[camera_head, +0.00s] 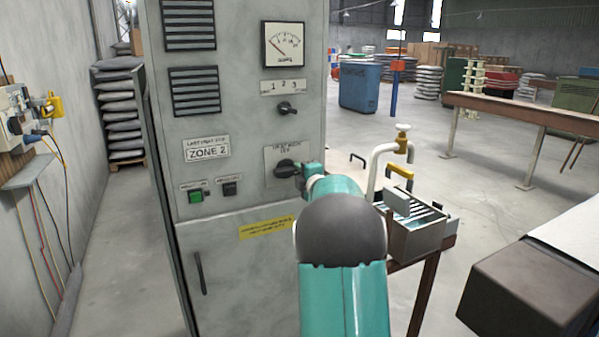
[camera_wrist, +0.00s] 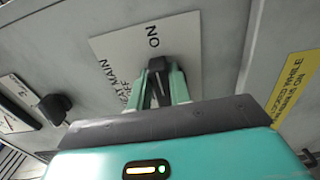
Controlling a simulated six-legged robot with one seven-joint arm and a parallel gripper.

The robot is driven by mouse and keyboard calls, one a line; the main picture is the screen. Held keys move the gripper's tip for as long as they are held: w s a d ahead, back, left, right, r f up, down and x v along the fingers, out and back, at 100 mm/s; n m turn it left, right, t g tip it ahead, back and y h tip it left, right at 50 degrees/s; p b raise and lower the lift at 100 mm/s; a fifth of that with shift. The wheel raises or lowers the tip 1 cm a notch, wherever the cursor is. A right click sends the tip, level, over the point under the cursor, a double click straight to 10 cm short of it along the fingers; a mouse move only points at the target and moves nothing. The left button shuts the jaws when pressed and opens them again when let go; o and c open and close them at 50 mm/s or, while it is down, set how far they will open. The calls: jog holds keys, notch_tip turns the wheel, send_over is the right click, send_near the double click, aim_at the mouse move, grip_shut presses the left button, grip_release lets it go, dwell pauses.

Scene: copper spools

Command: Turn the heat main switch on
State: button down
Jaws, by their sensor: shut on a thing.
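The heat main switch (camera_head: 285,169) is a black rotary knob on a light label plate on the grey cabinet's front. My gripper (camera_head: 303,172) reaches it from the right in the head view and covers part of it. In the wrist view the two teal fingers (camera_wrist: 161,88) are closed on the black knob (camera_wrist: 157,64), one on each side. The label plate (camera_wrist: 107,45) shows HEAT MAIN, part of OFF, and ON, with the text turned. The fingers hide part of the knob, and I cannot tell exactly which mark it points at.
Above sits a 1-2-3 selector knob (camera_head: 288,108) under a dial gauge (camera_head: 284,44). A green button (camera_head: 195,197) and a black button (camera_head: 230,189) are lower left. A small table with a metal tray (camera_head: 417,240) stands right of the cabinet.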

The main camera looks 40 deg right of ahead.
jog(key=shift+a, duration=0.1)
dwell(0.4)
jog(key=c, duration=1.3)
grip_release()
jog(key=shift+w, duration=0.15)
jog(key=v, duration=1.4)
jog(key=shift+r, duration=0.1)
